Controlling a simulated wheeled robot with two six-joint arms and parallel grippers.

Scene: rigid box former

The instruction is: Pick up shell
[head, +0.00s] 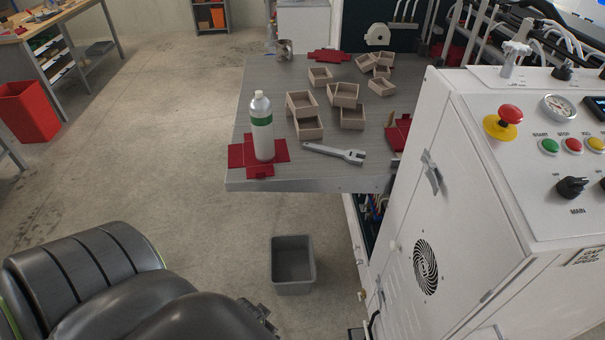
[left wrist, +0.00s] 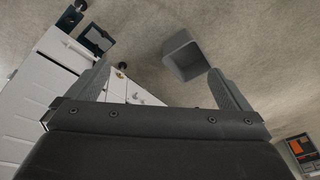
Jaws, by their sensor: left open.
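Several open tan box shells sit on the grey table (head: 237,182). A near group includes one shell (head: 309,129), another (head: 343,95) and a third (head: 352,117). Smaller-looking ones stand farther back, such as this shell (head: 320,76) and another (head: 381,87). My left gripper (left wrist: 158,69) shows in the left wrist view with its two fingers wide apart and nothing between them. It is away from the table, with floor and a grey bin in its view. No shell shows in that view. My right gripper is not in view.
A white bottle with a green band (head: 262,135) stands on a red cross-shaped sheet (head: 236,155). A wrench (head: 335,152) lies near the front edge. A white machine cabinet (head: 455,180) blocks the right side. A grey bin (head: 293,281) stands on the floor, also in the wrist view (left wrist: 184,58).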

